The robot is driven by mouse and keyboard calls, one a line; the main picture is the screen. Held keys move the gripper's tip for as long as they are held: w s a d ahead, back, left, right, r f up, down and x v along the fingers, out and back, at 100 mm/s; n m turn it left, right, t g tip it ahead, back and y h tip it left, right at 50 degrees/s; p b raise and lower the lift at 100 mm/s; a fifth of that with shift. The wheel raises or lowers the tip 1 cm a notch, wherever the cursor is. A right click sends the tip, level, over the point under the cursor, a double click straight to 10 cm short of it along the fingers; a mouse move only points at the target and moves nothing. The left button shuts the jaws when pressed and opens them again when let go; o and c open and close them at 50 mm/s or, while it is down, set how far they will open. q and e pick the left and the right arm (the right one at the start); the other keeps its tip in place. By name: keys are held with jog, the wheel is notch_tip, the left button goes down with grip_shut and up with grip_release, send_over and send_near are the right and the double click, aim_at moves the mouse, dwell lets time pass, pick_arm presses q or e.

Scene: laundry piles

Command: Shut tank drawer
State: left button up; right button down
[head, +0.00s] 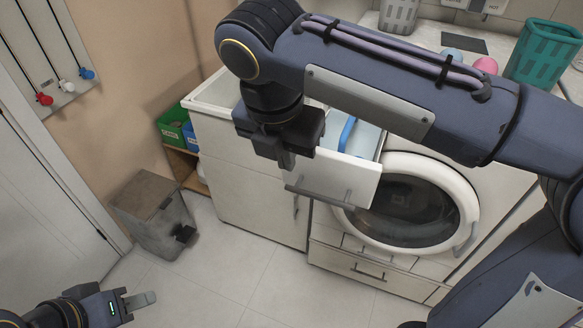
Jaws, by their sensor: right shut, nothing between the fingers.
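The tank drawer (328,178) is a white drawer with a grey bar handle (318,194), pulled out from the upper left of the white washing machine (495,197). A blue part (347,134) shows inside it. My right gripper (287,163) points down at the drawer's left front corner, shut and empty. I cannot tell whether it touches the drawer. My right arm hides part of the machine's top. My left gripper (140,300) is low at the left, away from the drawer, and I cannot tell its opening.
A white cabinet (235,180) stands left of the machine. A grey pedal bin (155,218) is further left, before shelves with a green box (172,130). A teal basket (543,50) stands on the counter at upper right. The tiled floor (235,275) in front is clear.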

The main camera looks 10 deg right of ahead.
aim_at(300, 171)
jog(key=x, duration=0.3)
jog(key=w+d+x, duration=0.1)
jog(key=x, duration=0.6)
jog(key=shift+w+d+r, duration=0.15)
jog(key=shift+w, duration=0.25)
pick_arm(q)
jog(key=shift+d, duration=0.1)
pick_arm(e)
jog(key=shift+w+d, duration=0.45)
jog(key=shift+w, duration=0.2)
pick_arm(q)
jog(key=shift+r, duration=0.1)
